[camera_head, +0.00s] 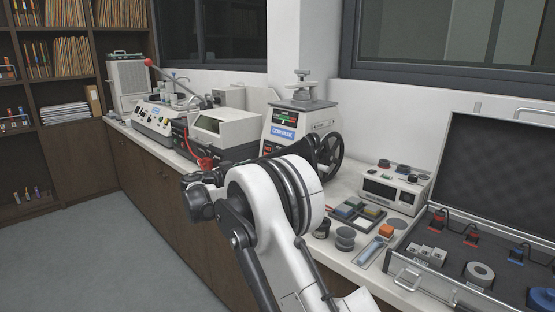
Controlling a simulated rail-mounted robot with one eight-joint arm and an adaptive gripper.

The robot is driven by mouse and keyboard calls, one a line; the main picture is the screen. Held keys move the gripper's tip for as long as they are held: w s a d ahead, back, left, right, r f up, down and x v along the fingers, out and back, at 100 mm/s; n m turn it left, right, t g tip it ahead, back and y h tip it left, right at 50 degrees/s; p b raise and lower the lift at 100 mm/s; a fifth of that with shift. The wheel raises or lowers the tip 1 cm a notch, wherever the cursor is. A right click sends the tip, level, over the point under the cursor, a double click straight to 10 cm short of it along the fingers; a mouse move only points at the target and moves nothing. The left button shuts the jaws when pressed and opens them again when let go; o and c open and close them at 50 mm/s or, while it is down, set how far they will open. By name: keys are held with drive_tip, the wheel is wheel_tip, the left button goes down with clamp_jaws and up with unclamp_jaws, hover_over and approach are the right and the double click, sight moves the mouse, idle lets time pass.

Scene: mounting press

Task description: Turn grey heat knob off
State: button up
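I cannot single out a grey heat knob at this size. Candidate devices with controls stand along the counter. The beige press (293,128) has a green-lit display and a blue label on its front, and a dark handwheel (330,160) at its right side. A small control box (394,187) with a dark display and several small knobs stands to its right. A panel device (160,118) with several small knobs and buttons stands at the left. My white and black arm rises in front of the counter and covers part of the press's base. My gripper cannot be made out.
A boxy machine (220,132) with a dark window stands left of the press. A sample tray (357,214) and small dark cups (345,238) lie right of my arm. An open case (440,268) with a raised lid fills the counter's right end. The floor at left is clear.

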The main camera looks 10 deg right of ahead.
drive_tip(key=b+x, duration=0.1)
drive_tip(key=x, duration=1.1)
drive_tip(key=shift+d, duration=0.25)
drive_tip(key=shift+w, duration=0.1)
drive_tip(key=shift+c, duration=0.4)
drive_tip(key=c, duration=1)
drive_tip(key=shift+c, duration=0.2)
drive_tip(key=shift+n, duration=0.4)
drive_tip(key=n+y, duration=0.1)
drive_tip(key=n, duration=0.7)
drive_tip(key=n+y+p, duration=0.1)
drive_tip(key=n, duration=0.7)
drive_tip(key=n+y+p, duration=0.1)
drive_tip(key=n+y, duration=0.1)
drive_tip(key=n, duration=0.6)
drive_tip(key=shift+f, duration=0.1)
drive_tip(key=shift+n, duration=0.3)
